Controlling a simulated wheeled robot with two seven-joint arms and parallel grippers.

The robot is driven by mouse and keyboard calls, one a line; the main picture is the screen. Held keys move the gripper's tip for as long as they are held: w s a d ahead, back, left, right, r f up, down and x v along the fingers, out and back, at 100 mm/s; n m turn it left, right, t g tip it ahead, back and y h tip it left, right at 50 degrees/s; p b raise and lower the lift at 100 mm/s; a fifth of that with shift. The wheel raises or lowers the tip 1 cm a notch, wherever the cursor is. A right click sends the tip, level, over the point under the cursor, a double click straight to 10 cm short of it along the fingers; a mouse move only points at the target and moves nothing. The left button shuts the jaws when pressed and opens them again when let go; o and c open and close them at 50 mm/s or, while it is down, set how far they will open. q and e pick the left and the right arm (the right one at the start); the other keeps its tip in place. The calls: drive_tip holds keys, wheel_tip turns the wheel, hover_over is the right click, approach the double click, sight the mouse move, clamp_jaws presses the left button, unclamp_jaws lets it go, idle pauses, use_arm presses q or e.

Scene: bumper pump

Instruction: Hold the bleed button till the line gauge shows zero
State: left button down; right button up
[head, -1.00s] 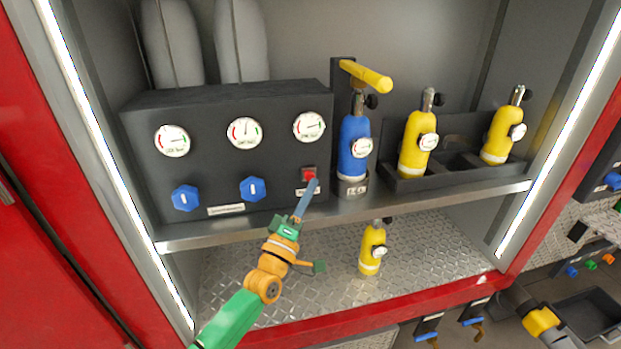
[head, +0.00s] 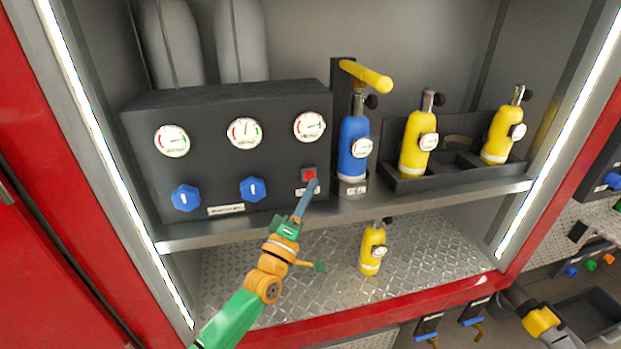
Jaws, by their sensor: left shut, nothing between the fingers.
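A red bleed button (head: 309,175) sits in a small square mount at the lower right of the dark panel (head: 281,156). My left gripper (head: 312,184) is shut and empty, its blue fingers pointing up at the button. The fingertips overlap the button's lower edge in the head view; I cannot tell whether they press it. The gauge above the button (head: 309,127) has a needle pointing right, well off its left end. Its label is too small to read, so I cannot confirm it is the line gauge. My right gripper is not in view.
Two more gauges (head: 172,141) (head: 244,132) and two blue knobs (head: 185,197) (head: 253,189) share the panel. A blue cylinder (head: 353,148) under a yellow handle (head: 366,76) stands just right. Yellow cylinders stand in a black rack (head: 407,184); another (head: 373,250) stands below the shelf.

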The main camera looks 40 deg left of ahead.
use_arm(q)
drive_tip(key=shift+a, duration=0.1)
drive_tip(key=shift+w+a+b, duration=0.25)
drive_tip(key=shift+w+b, duration=0.05)
drive_tip(key=shift+w+a+b, duration=0.3)
drive_tip(key=shift+a+b, duration=0.05)
drive_tip(key=shift+b, duration=0.1)
idle(0.7)
drive_tip(key=shift+s+d, duration=0.1)
drive_tip(key=shift+d, duration=0.05)
idle(1.6)
drive_tip(key=shift+s+d+p, duration=0.5)
drive_tip(key=shift+p, duration=0.2)
drive_tip(key=shift+d, duration=0.1)
drive_tip(key=s+d+p, duration=0.1)
drive_tip(key=d, duration=0.1)
drive_tip(key=s+d+p, duration=0.1)
drive_tip(key=s, duration=0.1)
drive_tip(key=shift+s+d+p, duration=0.15)
drive_tip(key=shift+d+p, duration=0.2)
drive_tip(key=shift+p, duration=0.05)
